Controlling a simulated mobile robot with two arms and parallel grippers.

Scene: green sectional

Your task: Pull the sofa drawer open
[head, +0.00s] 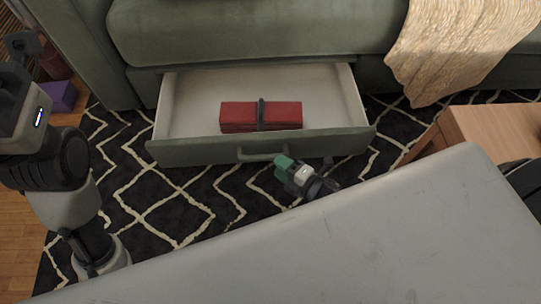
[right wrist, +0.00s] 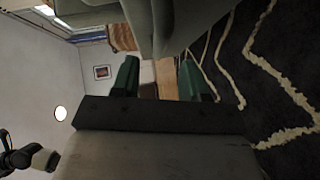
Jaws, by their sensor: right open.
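The sofa drawer (head: 205,153) is grey-green and stands pulled out from under the green sofa (head: 240,35) in the head view. Its pale inside shows, and a red folded bundle with a dark strap (head: 240,112) lies in it. The bar handle (head: 250,157) is on the drawer front. My right gripper (head: 283,163) has green fingertips just right of the handle, close in front of the drawer. In the right wrist view its two fingers (right wrist: 160,82) are apart, with no handle visible between them. My left arm shows at the left, but its gripper cannot be made out.
A dark rug with cream zigzag lines (head: 155,200) covers the floor before the drawer. A wooden table (head: 490,125) stands at the right. A cream throw (head: 450,45) hangs over the sofa. A purple box (head: 60,97) is at the far left.

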